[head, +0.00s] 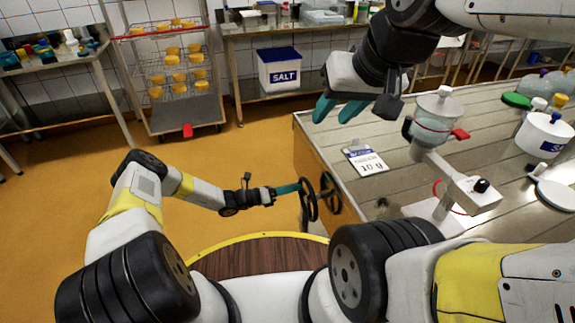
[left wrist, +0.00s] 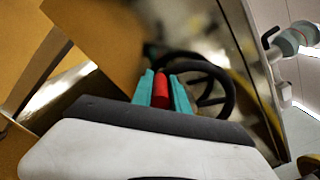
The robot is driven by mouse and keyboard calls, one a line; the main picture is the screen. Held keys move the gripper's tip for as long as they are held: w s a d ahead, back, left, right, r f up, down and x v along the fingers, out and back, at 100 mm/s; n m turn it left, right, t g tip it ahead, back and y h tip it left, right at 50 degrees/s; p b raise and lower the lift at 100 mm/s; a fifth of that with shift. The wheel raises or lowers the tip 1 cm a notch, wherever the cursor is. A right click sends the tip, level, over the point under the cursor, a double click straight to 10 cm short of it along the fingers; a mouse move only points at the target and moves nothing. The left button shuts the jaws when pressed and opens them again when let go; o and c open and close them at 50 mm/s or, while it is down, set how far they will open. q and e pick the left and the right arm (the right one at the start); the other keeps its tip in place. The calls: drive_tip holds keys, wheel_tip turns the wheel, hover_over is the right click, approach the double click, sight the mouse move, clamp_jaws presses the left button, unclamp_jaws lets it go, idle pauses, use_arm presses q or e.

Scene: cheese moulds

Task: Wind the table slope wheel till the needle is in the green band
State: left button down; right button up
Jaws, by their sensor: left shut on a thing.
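The black slope wheel (head: 314,211) stands upright at the left end of the steel table (head: 395,183). My left gripper (head: 298,187) reaches it from the left. In the left wrist view my left gripper (left wrist: 162,90) has its teal fingers closed on the wheel's red handle (left wrist: 161,87), with the dark wheel rim (left wrist: 231,92) behind it. My right gripper (head: 338,109) hangs above the table's far left corner, its teal fingers apart and empty. I cannot make out a needle or green band in either view.
On the table are a printed card (head: 366,160), a clear lidded jar (head: 434,118) on a white stand, and a white tub (head: 541,134). A rack of yellow cheeses (head: 170,75) and a salt bin (head: 279,70) stand behind. Floor left of the table is clear.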

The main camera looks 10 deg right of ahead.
use_arm(q)
drive_tip(key=shift+s+d+f+n, duration=0.1)
drive_tip(key=shift+s+f+n, duration=0.35)
drive_tip(key=shift+f+n, duration=0.75)
drive_tip(key=shift+s+d+f+n, duration=0.1)
drive_tip(key=shift+s+f+n, duration=0.4)
drive_tip(key=shift+n, duration=1.3)
drive_tip(key=shift+s+f+n, duration=0.4)
drive_tip(key=shift+f+n, duration=0.5)
drive_tip(key=shift+n, duration=0.6)
drive_tip(key=c, duration=1.3)
unclamp_jaws()
drive_tip(key=s+a, duration=0.1)
drive_tip(key=a, duration=0.6)
drive_tip(key=shift+s+a, duration=0.25)
drive_tip(key=shift+a, duration=0.05)
